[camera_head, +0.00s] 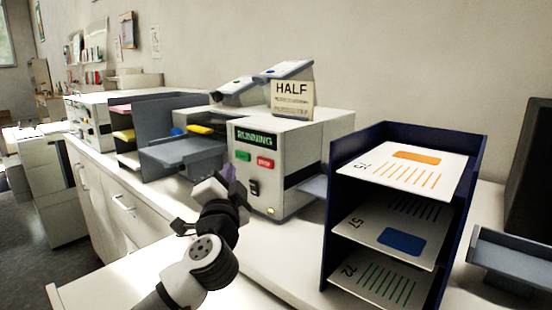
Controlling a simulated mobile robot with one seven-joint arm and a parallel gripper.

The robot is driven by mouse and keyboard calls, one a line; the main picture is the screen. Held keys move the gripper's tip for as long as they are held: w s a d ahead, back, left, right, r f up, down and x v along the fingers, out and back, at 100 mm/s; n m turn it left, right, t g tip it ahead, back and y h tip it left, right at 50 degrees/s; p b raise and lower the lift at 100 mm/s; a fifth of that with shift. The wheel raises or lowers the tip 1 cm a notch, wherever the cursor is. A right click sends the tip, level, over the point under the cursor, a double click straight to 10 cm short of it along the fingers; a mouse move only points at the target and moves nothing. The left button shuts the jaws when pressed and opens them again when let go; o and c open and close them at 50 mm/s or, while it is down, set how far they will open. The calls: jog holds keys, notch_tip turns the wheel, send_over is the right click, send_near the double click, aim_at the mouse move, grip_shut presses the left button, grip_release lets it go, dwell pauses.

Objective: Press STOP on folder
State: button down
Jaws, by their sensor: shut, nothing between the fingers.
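The folder (312,150) is a pale box-shaped machine on the white counter, with a card reading "HALF" (292,97) on top. Its front display (256,138) reads "RUNNING" in green. Below the display are a green button (243,156) at left and a red STOP button (265,162) at right, its lettering too small to read clearly. A dark switch (253,187) sits lower. My gripper (228,184) is shut and empty, in front of the folder's lower left side, below and left of the buttons and apart from them. My wrist partly hides its tips.
A dark blue rack (328,232) with printed sheets on several shelves stands right of the folder. A grey tray (182,155) extends left of it. Another grey tray (510,258) lies far right. The space before the buttons is clear.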

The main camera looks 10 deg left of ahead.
jog(key=shift+w+a+f+g+y, duration=0.2)
jog(key=shift+w+a+f+y, duration=0.05)
jog(key=shift+f, duration=0.25)
jog(key=shift+w+a+f+g+y, duration=0.2)
jog(key=shift+a+f+y, duration=0.05)
jog(key=shift+f, duration=0.25)
send_near(259, 159)
jog(key=shift+a+x, duration=0.2)
jog(key=shift+x, duration=1)
jog(key=shift+a+x, duration=0.2)
jog(key=shift+x, duration=1)
jog(key=shift+s+r, duration=0.1)
jog(key=shift+w+d, duration=0.2)
jog(key=shift+w, duration=0.15)
jog(key=shift+w+d, duration=0.1)
